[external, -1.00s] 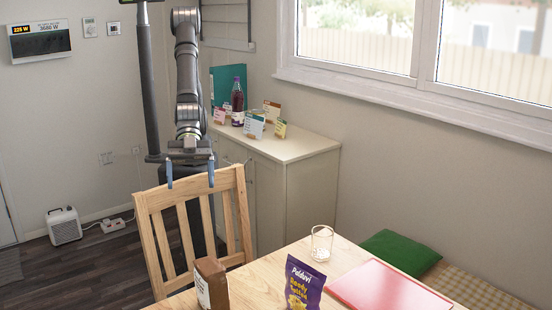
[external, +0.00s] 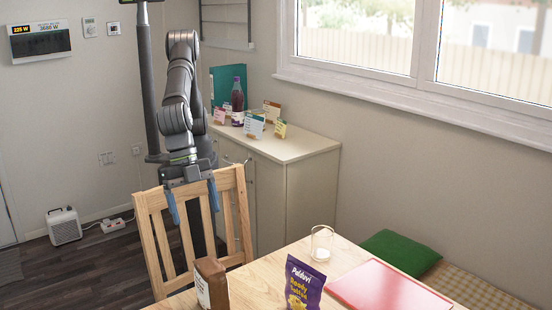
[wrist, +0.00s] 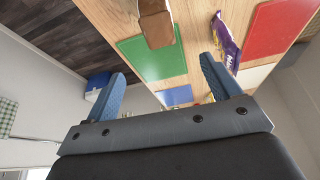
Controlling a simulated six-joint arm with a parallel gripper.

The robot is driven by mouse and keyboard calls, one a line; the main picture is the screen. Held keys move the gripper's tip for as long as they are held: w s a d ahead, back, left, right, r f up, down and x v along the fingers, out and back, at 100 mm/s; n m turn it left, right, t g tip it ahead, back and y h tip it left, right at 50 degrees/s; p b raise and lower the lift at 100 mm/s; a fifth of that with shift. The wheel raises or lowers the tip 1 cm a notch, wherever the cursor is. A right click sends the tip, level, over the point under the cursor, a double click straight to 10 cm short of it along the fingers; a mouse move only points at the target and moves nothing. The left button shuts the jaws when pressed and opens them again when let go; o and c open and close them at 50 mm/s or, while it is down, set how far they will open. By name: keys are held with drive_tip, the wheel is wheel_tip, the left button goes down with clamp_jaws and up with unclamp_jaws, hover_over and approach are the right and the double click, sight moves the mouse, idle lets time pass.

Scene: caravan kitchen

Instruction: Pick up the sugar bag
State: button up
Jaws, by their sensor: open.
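The sugar bag, which I take to be the brown paper bag with a pale label (external: 211,283), stands on the wooden table near its left end in the external view. In the wrist view the brown bag (wrist: 155,25) is at the top middle, beyond the fingertips, on or beside a green mat. My gripper (external: 193,204) is open and empty, with blue fingers pointing down at the chair back, above and behind the bag. Its two fingers also show in the wrist view (wrist: 162,75), clearly apart from the bag.
A wooden chair (external: 150,229) stands between my arm and the table. A purple snack bag (external: 303,284) stands right of the brown bag. A clear glass (external: 321,245) and a red mat (external: 385,287) are farther right. The table between the two bags is clear.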

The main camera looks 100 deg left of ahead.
sight(209, 265)
drive_tip(key=x, duration=1.2)
drive_tip(key=shift+f, duration=0.45)
drive_tip(key=x, duration=0.5)
drive_tip(key=shift+s+a+f, duration=0.1)
drive_tip(key=shift+s+f, duration=0.05)
drive_tip(key=shift+s, duration=0.05)
drive_tip(key=c, duration=1.7)
clamp_jaws()
